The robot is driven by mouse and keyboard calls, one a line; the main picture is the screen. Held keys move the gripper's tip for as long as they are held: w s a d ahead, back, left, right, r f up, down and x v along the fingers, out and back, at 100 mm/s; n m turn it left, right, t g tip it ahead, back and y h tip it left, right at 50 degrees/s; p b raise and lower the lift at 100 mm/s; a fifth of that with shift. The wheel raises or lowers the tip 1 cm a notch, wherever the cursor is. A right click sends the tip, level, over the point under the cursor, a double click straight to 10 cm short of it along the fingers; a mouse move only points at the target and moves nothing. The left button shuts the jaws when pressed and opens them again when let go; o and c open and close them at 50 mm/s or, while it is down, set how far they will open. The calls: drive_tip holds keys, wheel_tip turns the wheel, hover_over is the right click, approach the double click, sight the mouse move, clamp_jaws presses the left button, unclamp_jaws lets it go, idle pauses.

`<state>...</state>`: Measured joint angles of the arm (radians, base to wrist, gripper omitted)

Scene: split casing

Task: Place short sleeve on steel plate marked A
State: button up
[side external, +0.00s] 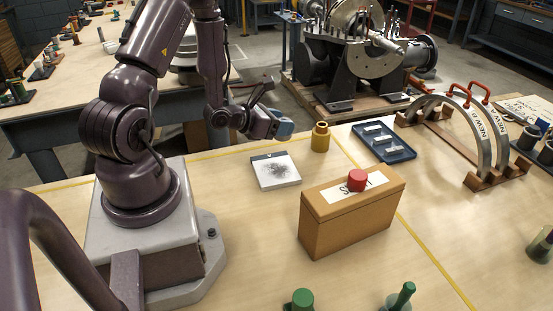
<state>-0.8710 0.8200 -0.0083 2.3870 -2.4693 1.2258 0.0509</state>
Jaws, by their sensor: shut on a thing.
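My gripper (267,121) is at the end of the arm, above the back part of the bench, and is shut on a small blue part (285,127). The part looks like a short sleeve, but its shape is partly hidden by the gripper. A square pale steel plate (289,178) with a dark speckled patch and a dark band along its back edge lies flat on the bench, nearer the camera than the gripper. I cannot read a letter A on it. The blue part is apart from the plate, behind it.
A yellow stepped cylinder (320,138) stands right of the gripper. A blue tray (399,155) holds pale bars. A brown box (345,225) carries a red cylinder (357,180). Green parts (301,299) stand at the front. Arched shells (480,135) are at right. Bench around the plate is clear.

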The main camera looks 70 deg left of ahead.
drive_tip(key=shift+f, duration=3.4)
drive_tip(key=shift+f, duration=0.2)
drive_tip(key=o, duration=1.1)
drive_tip(key=shift+o, duration=0.2)
